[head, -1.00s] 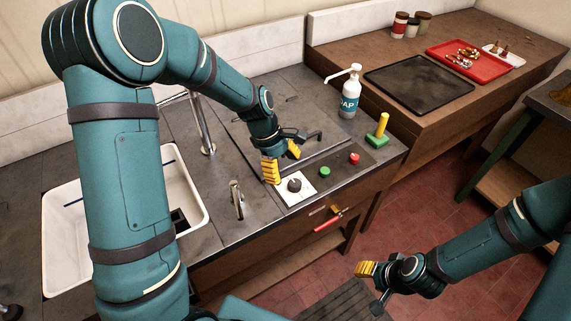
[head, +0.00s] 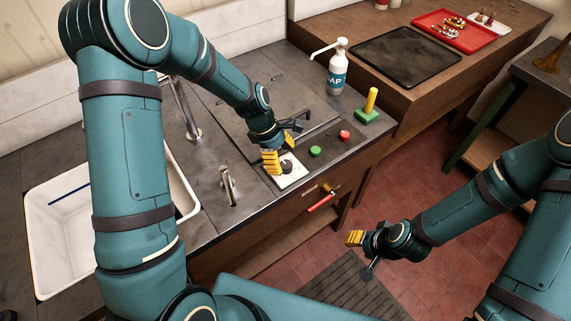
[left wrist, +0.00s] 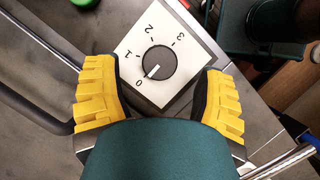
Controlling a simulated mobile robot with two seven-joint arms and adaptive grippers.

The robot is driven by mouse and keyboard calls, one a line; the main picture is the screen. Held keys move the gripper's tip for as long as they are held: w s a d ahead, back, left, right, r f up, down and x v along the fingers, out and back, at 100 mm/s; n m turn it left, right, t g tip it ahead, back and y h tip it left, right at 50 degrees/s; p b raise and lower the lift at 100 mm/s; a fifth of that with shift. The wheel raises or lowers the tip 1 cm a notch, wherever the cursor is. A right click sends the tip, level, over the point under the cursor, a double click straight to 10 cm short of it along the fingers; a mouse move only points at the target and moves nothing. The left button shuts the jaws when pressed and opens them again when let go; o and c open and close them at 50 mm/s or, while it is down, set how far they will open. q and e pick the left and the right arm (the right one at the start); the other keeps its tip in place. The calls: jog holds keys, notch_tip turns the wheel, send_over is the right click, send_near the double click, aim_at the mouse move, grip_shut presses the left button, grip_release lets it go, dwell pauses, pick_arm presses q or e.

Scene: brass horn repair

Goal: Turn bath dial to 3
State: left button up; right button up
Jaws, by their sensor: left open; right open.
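The bath dial (head: 286,167) is a dark round knob on a white plate (head: 292,178) set in the counter. In the left wrist view the dial (left wrist: 160,62) has its white mark towards 0, with 1, 2 and 3 printed around it. My left gripper (head: 280,153) is open over the plate. In the left wrist view its yellow fingers (left wrist: 158,85) stand on either side of the dial, apart from it; their height above the plate is unclear. My right gripper (head: 356,239) is open and empty, out over the floor.
A green button (head: 315,151) and a red button (head: 345,135) sit beside the dial. A yellow-handled green block (head: 369,106) and a soap bottle (head: 337,72) stand further back. A sink (head: 65,235) lies left, and a red handle (head: 321,202) sticks out below the counter edge.

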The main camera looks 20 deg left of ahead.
aim_at(287, 165)
pick_arm(q)
jog(key=shift+x, duration=1.45)
jog(key=c, duration=1.2)
